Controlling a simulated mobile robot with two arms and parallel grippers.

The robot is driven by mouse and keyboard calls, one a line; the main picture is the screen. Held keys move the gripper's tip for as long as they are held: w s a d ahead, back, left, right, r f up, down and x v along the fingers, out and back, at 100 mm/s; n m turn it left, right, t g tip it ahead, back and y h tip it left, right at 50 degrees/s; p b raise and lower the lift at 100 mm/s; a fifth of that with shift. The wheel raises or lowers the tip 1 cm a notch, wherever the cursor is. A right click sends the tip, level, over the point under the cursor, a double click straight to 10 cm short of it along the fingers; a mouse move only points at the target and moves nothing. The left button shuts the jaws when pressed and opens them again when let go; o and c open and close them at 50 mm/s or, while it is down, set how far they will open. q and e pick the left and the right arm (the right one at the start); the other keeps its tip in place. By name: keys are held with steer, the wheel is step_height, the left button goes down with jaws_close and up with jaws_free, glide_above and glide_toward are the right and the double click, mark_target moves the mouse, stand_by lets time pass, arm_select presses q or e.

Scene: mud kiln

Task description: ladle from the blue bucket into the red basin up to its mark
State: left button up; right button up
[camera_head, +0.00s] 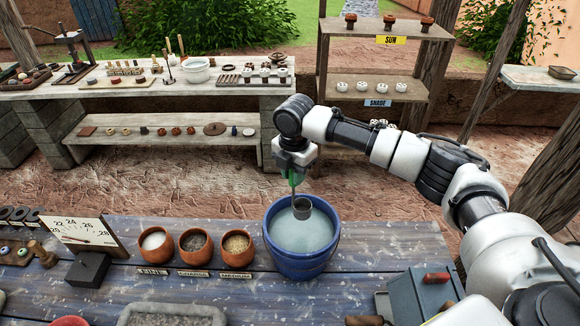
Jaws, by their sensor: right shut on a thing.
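The blue bucket (302,267) stands on the blue-stained table and holds a pale greyish liquid. My right gripper (294,175) is above the bucket, shut on the green handle of a ladle (302,208). The ladle hangs down with its small grey metal cup over or at the liquid; I cannot tell whether the cup dips in or holds any. A red rounded rim (69,321) shows at the bottom left edge. It may be the red basin; most of it is cut off and no mark shows. My left gripper is not in view.
Three terracotta bowls of powders (195,245) stand left of the bucket. A dark block (88,269), a dial gauge (80,234) and a grey stone trough (172,312) lie further left and front. A grey-blue box (420,292) stands at front right.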

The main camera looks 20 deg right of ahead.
steer(key=f+b, duration=0.3)
steer(key=shift+s+f, duration=0.1)
steer(key=shift+s, duration=0.1)
steer(key=f, duration=0.4)
steer(key=shift+w+b, duration=0.25)
steer(key=shift+b, duration=0.1)
step_height(320, 180, down, 5)
steer(key=shift+r+b, duration=0.1)
steer(key=shift+b, duration=0.8)
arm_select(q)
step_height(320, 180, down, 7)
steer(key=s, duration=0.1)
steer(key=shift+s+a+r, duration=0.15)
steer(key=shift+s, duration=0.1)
arm_select(e)
steer(key=shift+f, duration=0.75)
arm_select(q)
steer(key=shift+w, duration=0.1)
